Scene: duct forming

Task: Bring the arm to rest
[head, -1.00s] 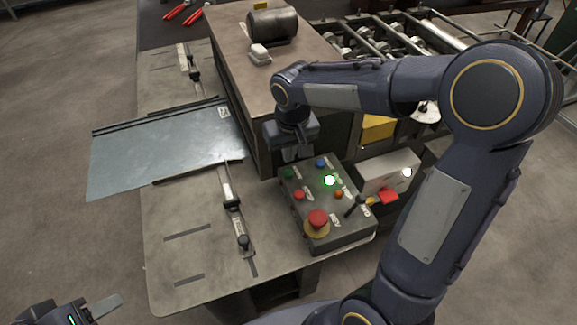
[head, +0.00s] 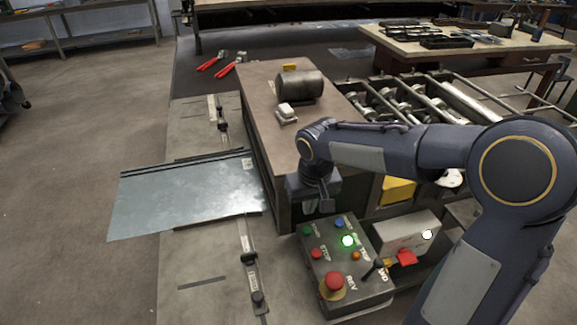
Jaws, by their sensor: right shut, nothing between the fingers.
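My right arm comes in from the right side of the head view. Its gripper (head: 326,204) points down at the far edge of the control box (head: 345,268); the fingers are shut and hold nothing. I cannot tell whether they touch the box. The box has several coloured buttons, a lit green one (head: 348,241) and a large red mushroom button (head: 334,282) on a yellow ring. My left gripper is out of view.
A sheet of metal (head: 185,198) lies on the table at left, beside clamp bars (head: 248,258). A brown-topped cabinet (head: 262,105) carries a dark cylinder (head: 300,87). A roller machine (head: 405,98) and a grey box with a red lever (head: 404,258) stand at right.

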